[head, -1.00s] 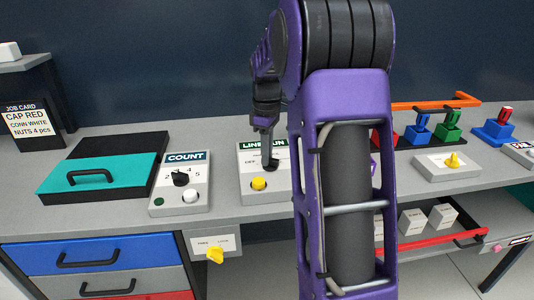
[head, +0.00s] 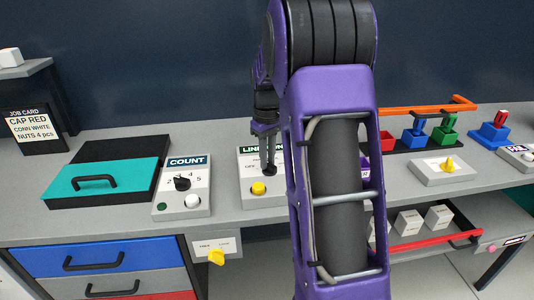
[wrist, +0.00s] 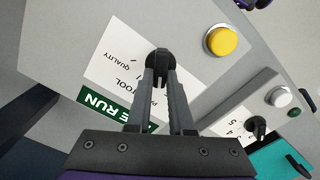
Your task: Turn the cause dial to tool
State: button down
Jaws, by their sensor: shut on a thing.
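The cause dial is a small black knob (wrist: 157,58) on the white label of the LINE RUN panel (wrist: 262,88). In the wrist view the words QUALITY and TOOL show upside down to its left; a label behind the fingers is partly hidden. My gripper (wrist: 161,78) is shut on the dial, with both fingertips at the knob. Which word the dial points to cannot be told. In the head view my gripper (head: 268,168) stands over the panel, and my arm hides the panel's right part.
A yellow button (wrist: 221,41) sits on the same panel beside the dial. The COUNT panel (head: 200,160) stands to the left, with a black dial and a white button (head: 193,201). A teal lid with a handle (head: 100,185) lies further left.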

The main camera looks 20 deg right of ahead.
jog(key=m+p, duration=0.1)
jog(key=m, duration=0.1)
jog(key=m+p, duration=0.1)
jog(key=m, duration=0.2)
jog(key=shift+d+r+m, duration=0.15)
jog(key=shift+d+m, duration=0.05)
jog(key=shift+m, duration=0.1)
jog(key=shift+d+m+p, duration=0.15)
jog(key=shift+m+p, duration=0.8)
jog(key=shift+m, duration=1.25)
jog(key=c, duration=0.8)
grip_release()
notch_tip(320, 180, up, 17)
jog(key=p, duration=0.2)
jog(key=shift+r, duration=0.1)
